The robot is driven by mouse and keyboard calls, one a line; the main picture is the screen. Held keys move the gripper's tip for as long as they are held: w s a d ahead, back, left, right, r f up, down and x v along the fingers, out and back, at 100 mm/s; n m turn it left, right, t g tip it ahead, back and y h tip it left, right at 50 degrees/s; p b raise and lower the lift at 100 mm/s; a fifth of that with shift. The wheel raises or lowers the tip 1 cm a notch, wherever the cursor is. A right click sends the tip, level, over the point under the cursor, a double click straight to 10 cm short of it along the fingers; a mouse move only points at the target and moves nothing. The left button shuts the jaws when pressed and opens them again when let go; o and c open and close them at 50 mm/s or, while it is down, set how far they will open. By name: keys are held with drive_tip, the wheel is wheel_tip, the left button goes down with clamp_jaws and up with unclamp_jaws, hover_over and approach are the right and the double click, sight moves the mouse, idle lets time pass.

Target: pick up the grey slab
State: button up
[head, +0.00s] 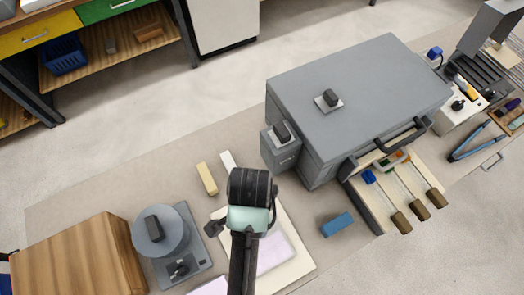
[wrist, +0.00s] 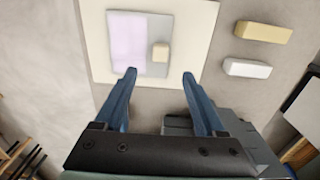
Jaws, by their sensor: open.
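The grey slab (wrist: 160,25) lies on a cream board in the wrist view. A pale lilac patch (wrist: 128,38) covers its left part; I cannot tell if it is a separate sheet. A small beige block (wrist: 160,52) sits on the slab's right side. My gripper (wrist: 160,74) is open and empty, its two blue fingers apart, with the beige block just beyond the gap between the tips in the picture. In the head view my arm hides much of the slab, and only lilac (head: 275,252) shows clearly.
The cream board (wrist: 205,20) extends around the slab. A yellow bar (head: 207,178) and a white bar (head: 228,161) lie behind it. A grey furnace-like box (head: 360,95) stands to the right, a blue block (head: 337,224) nearer. A round-topped grey device (head: 160,235) and wooden box (head: 85,260) stand left.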

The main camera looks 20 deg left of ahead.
drive_tip(key=f, duration=0.5)
drive_tip(key=shift+s+d+f, duration=0.15)
drive_tip(key=shift+s+f, duration=0.1)
drive_tip(key=shift+f, duration=0.05)
drive_tip(key=shift+w+f+p, duration=0.15)
drive_tip(key=shift+f+p, duration=0.15)
drive_tip(key=shift+f, duration=0.2)
drive_tip(key=shift+a+f+p, duration=0.15)
drive_tip(key=shift+f+p, duration=0.1)
drive_tip(key=shift+f, duration=1)
drive_tip(key=shift+a+f+p, duration=0.15)
drive_tip(key=shift+f+p, duration=0.1)
drive_tip(key=shift+f, duration=1)
clamp_jaws()
